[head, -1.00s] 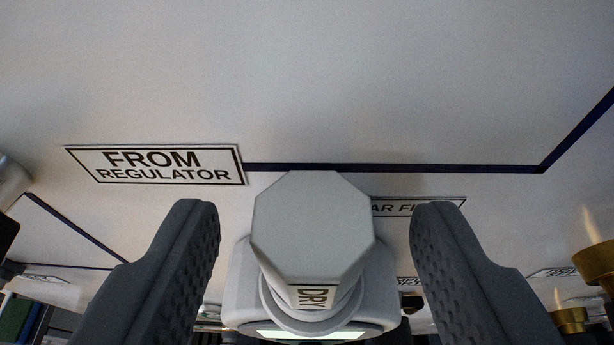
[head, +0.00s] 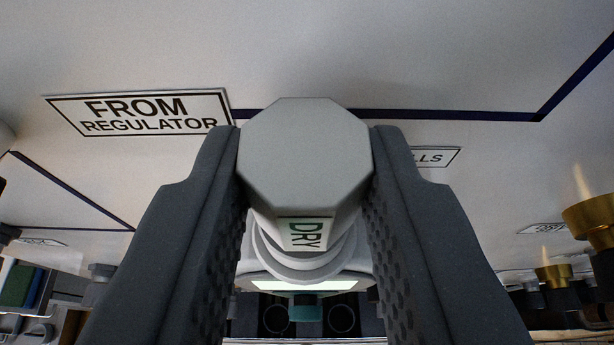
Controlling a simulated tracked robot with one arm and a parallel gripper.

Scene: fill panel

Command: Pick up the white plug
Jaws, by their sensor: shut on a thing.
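The white plug (head: 305,155) has an octagonal head with a "DRY" label on its lower face. It stands in the middle of the head view, with a round collar and a pale body with a lit strip below it. My gripper (head: 306,170) is shut on the plug's head, one dark textured finger against each side. The fingers hide the sides of the plug. I cannot tell whether the plug is still seated in the body below.
A white panel with dark lines fills the background, with a "FROM REGULATOR" sign (head: 140,112) at left and a partly hidden sign (head: 436,157) at right. Brass fittings (head: 590,222) stand at the right edge. Green and blue items (head: 22,285) lie at lower left.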

